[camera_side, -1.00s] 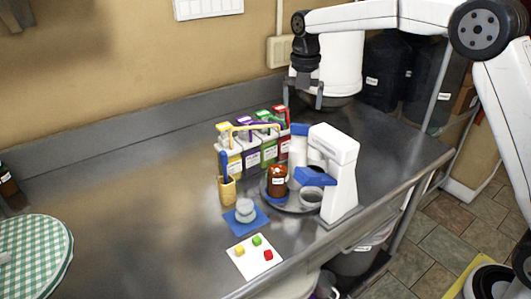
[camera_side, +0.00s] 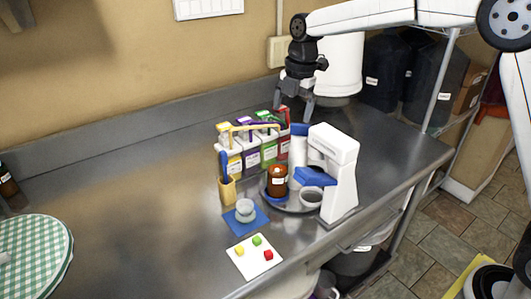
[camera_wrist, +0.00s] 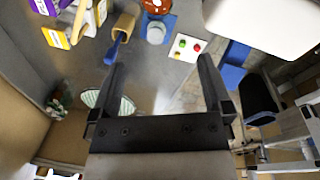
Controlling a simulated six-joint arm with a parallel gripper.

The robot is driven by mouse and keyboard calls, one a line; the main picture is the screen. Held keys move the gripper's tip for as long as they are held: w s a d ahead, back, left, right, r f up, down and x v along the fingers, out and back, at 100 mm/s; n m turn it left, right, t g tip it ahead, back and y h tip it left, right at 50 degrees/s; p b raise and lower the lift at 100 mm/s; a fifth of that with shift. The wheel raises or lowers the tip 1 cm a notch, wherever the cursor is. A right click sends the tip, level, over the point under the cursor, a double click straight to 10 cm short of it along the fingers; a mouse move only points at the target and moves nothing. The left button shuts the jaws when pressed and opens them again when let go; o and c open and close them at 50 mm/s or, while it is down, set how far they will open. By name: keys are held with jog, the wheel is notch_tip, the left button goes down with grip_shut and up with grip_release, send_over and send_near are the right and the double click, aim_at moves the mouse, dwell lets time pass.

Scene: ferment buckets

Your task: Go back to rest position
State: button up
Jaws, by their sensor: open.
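My gripper (camera_side: 294,110) is open and empty. In the side view it hangs above the back of the steel counter, beside the red-labelled carton at the right end of the carton row. In the wrist view its two dark fingers (camera_wrist: 162,85) stand apart with nothing between them. The row of labelled cartons (camera_side: 250,150) stands on the counter below and left of it.
A brown jar (camera_side: 277,182) sits by the device. A wooden holder (camera_side: 227,190), a small glass jar on a blue mat (camera_side: 238,225) and a white card (camera_side: 247,267) with coloured cubes lie in front. A checkered round cloth (camera_side: 35,255) is far left. The counter's left middle is clear.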

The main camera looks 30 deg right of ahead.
jog(key=s+a+f+m+t+y, duration=0.2)
jog(key=s+a+m, duration=0.4)
jog(key=s+m, duration=0.45)
jog(key=s+a+f+m+t+y, duration=0.15)
jog(key=s+a+m, duration=0.5)
jog(key=m, duration=0.65)
jog(key=s+d+f+g+h, duration=0.1)
jog(key=s+d+f+h, duration=0.1)
jog(key=d+f, duration=0.3)
jog(key=s+d+f+n+g+h, duration=0.1)
jog(key=s+d+f, duration=0.3)
jog(key=d, duration=0.8)
jog(key=shift+s+d+f+h, duration=0.25)
jog(key=shift+s+f+h, duration=0.1)
jog(key=shift+f+h, duration=0.45)
